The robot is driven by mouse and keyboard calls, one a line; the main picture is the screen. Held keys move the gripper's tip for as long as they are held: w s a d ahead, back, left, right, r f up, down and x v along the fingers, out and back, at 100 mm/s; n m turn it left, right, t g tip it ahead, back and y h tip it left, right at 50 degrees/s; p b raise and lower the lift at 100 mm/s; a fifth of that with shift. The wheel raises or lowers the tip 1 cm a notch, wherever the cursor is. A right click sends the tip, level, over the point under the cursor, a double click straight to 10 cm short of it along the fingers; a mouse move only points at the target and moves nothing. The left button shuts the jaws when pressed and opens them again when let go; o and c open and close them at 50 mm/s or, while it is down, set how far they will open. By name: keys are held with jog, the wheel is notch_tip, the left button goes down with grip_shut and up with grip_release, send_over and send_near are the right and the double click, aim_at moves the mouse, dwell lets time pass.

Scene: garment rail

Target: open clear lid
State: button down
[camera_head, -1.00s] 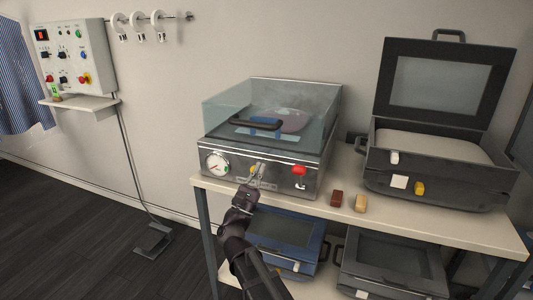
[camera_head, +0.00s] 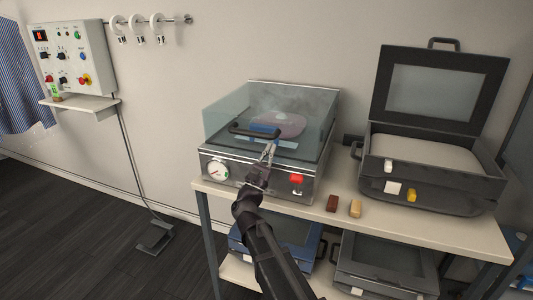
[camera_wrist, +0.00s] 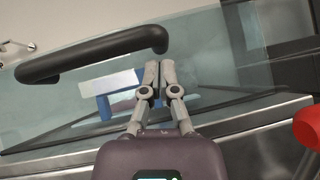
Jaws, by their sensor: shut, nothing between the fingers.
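The clear lid (camera_head: 225,117) is a see-through box cover on a steel machine (camera_head: 234,176) on the table, and it is down. Its black bar handle (camera_head: 254,132) runs along the front; it also shows in the wrist view (camera_wrist: 92,52). My gripper (camera_head: 270,147) is shut and empty, in front of the lid and just below the right part of the handle. In the wrist view the gripper (camera_wrist: 152,66) has its fingertips together, near the handle's right end. I cannot tell whether they touch it. A blue item and a pinkish round item show inside the lid.
A red knob (camera_head: 297,179) and a gauge (camera_head: 215,172) sit on the machine's front. An open dark case (camera_head: 430,190) stands at the right. Two small blocks, dark red (camera_head: 332,203) and tan (camera_head: 355,208), lie between them. More cases (camera_head: 385,265) fill the lower shelf.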

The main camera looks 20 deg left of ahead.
jog(key=shift+w+r, duration=0.35)
jog(key=shift+s+r+p, duration=0.1)
jog(key=shift+r+p, duration=0.1)
jog(key=shift+p, duration=0.25)
